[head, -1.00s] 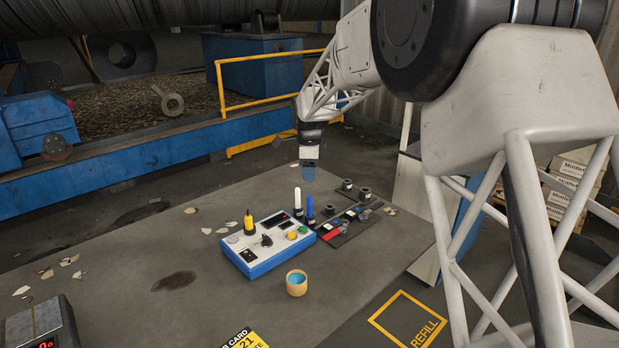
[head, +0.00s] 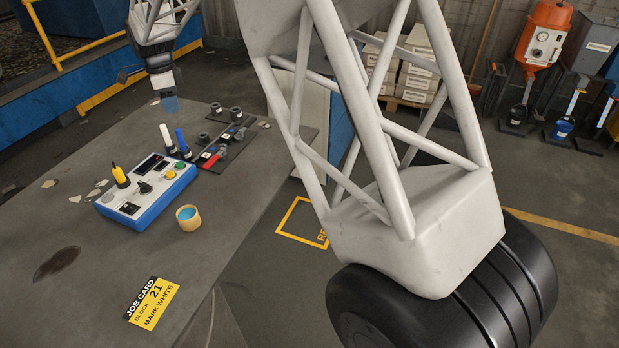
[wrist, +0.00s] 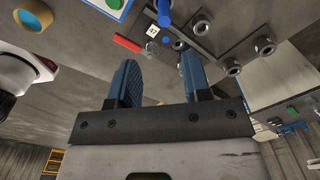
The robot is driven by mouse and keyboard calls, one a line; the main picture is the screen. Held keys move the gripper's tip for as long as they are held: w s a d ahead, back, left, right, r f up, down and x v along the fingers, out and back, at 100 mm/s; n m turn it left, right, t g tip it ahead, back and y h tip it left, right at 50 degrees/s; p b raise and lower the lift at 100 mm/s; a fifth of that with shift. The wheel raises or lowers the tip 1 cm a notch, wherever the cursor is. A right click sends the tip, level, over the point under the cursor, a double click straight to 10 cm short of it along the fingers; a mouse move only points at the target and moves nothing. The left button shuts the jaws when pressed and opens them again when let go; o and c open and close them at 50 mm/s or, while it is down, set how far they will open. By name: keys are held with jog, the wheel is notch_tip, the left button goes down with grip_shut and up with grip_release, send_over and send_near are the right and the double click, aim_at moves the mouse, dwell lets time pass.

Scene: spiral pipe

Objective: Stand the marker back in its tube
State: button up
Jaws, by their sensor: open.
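A white marker (head: 167,138) and a blue marker (head: 183,144) stand upright at the back right of the blue-and-white control box (head: 150,196). A red marker-like piece (head: 209,161) lies on the dark plate beside the box; it also shows in the wrist view (wrist: 127,43). Several short, dark, hollow cylinders (head: 236,114) stand on or near that plate; I cannot tell which is the marker's tube. My gripper (head: 170,104) hangs above the far part of the table, apart from the markers. In the wrist view its blue fingers (wrist: 159,68) are spread with nothing between them.
A job card (head: 153,303) reading "BLOCK 21 MARK WHITE" lies near the table's front edge. The table's left part is mostly clear.

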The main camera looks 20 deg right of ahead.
jog(key=s+d+r+n, duration=0.3)
jog(key=s+d, duration=0.2)
jog(key=s, duration=0.3)
jog(key=s+d+r+n+t, duration=0.1)
jog(key=s+d+r+n, duration=0.3)
jog(key=s, duration=0.4)
jog(key=s+d+r+n, duration=0.1)
jog(key=s+d+r, duration=0.2)
jog(key=s+d, duration=0.45)
jog(key=s+d+f+n, duration=0.2)
jog(key=s+n, duration=0.1)
jog(key=s, duration=0.6)
jog(key=s+d+f+n+t, duration=0.1)
jog(key=s+d+n, duration=0.1)
jog(key=s, duration=0.7)
jog(key=s+d+f+n, duration=0.2)
jog(key=s+n, duration=0.2)
jog(key=s, duration=0.6)
jog(key=shift+f+t, duration=0.3)
jog(key=shift+f, duration=0.05)
jog(key=shift+o, duration=0.3)
